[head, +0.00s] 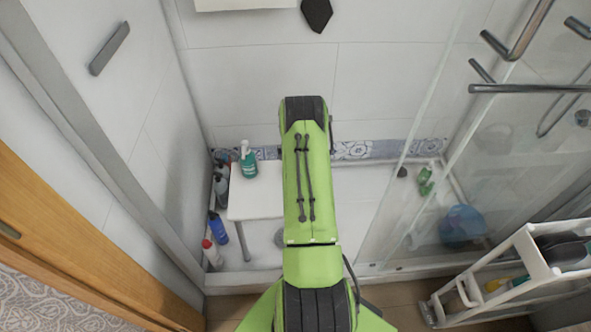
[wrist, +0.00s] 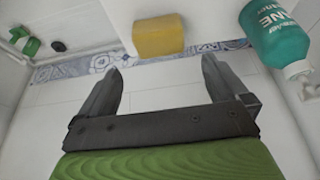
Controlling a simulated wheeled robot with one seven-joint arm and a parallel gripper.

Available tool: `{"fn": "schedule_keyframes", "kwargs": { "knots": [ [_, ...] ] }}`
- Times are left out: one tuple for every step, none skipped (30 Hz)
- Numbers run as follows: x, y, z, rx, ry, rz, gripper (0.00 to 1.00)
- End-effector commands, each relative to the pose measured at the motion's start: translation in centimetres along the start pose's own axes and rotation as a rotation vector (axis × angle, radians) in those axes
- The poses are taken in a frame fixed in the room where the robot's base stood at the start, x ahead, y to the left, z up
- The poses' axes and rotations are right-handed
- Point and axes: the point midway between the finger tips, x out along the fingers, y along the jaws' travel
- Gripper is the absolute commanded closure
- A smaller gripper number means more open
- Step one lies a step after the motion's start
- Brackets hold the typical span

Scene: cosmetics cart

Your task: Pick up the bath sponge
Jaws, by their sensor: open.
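The bath sponge, a yellow block, shows in the wrist view (wrist: 158,36) at the top centre, resting against a pale surface. My gripper (wrist: 162,68) is open and empty in the wrist view. Its two dark fingers are spread wide, and the sponge appears beyond the fingertips, roughly centred between them and apart from them. In the head view my green arm reaches into the shower and hides both the gripper and the sponge.
A teal bottle (wrist: 275,35) is to the right of the sponge in the wrist view; a green bottle (head: 248,160) stands on the white shower bench (head: 258,204). Several bottles line the left wall. The glass panel (head: 405,165) and white cart (head: 528,250) are at right.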

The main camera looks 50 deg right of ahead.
Motion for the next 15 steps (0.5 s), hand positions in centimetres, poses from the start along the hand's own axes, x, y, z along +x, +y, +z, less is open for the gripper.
{"fn": "schedule_keyframes", "kwargs": {
  "knots": [
    [1.8,0.0,0.3,0.001,-0.002,0.000,0.00],
    [2.6,0.0,0.2,0.001,-0.001,0.000,0.00],
    [3.5,0.0,0.2,0.001,0.000,0.000,0.00],
    [4.2,0.0,0.3,0.001,-0.001,0.000,0.00],
    [4.8,0.0,0.2,0.000,-0.001,0.000,0.00],
    [5.5,0.0,0.2,0.000,0.000,0.000,0.00],
    [5.8,0.0,0.1,0.000,0.000,0.000,0.00],
    [6.1,0.0,0.1,0.000,-0.001,0.000,0.00],
    [6.4,0.0,0.1,0.000,-0.001,0.000,0.00],
    [6.7,0.0,0.1,0.000,0.000,0.000,0.00],
    [7.1,0.1,0.0,0.000,0.001,0.000,0.00],
    [7.8,0.1,0.0,0.000,0.000,0.000,0.00],
    [8.5,0.1,0.0,0.000,0.000,0.000,0.00],
    [9.1,0.2,-0.1,0.000,0.000,0.000,0.00],
    [9.8,0.2,-0.2,0.000,0.000,0.000,0.00]
  ]
}}
